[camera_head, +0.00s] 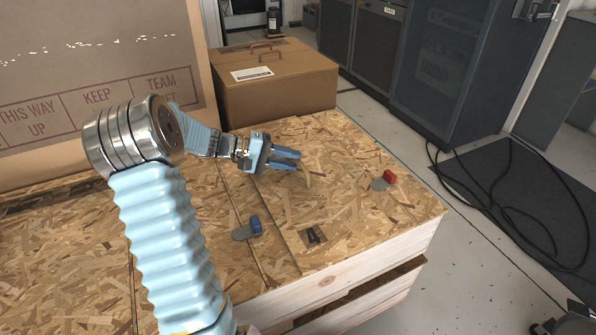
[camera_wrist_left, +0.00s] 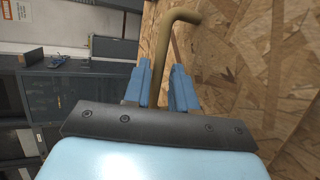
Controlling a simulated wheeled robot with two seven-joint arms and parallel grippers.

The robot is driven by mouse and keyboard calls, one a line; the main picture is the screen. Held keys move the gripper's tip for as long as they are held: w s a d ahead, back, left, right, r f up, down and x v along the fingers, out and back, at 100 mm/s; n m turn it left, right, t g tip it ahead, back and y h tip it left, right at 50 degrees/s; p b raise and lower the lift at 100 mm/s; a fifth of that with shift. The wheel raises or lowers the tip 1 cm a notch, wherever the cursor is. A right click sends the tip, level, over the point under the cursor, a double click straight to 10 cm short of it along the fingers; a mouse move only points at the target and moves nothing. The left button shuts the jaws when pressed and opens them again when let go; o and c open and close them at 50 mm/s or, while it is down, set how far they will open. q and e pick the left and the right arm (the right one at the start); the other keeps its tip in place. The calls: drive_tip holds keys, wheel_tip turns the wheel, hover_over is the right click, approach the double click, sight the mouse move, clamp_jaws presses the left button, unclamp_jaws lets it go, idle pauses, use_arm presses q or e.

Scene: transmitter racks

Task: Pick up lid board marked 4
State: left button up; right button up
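A chipboard lid board (camera_head: 345,215) lies flat on top of the wooden crate; no number 4 can be read on it. A tan bent handle (camera_head: 307,177) rises from the board. My left gripper (camera_head: 292,160) is just above the board at this handle, with its two blue fingers apart. In the left wrist view the handle (camera_wrist_left: 181,17) runs down to the gap between the open fingers (camera_wrist_left: 160,84); I cannot tell whether they touch it. My right gripper is not in view.
A blue-handled metal piece (camera_head: 246,230), a red-handled one (camera_head: 384,181) and a small dark fitting (camera_head: 313,236) are on the crate top. Cardboard boxes (camera_head: 275,92) stand behind and left. Dark cabinets (camera_head: 440,65) and floor cables (camera_head: 490,205) are at right.

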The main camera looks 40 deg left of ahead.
use_arm(q)
drive_tip(key=shift+x, duration=1.4)
clamp_jaws()
drive_tip(key=shift+r, duration=0.1)
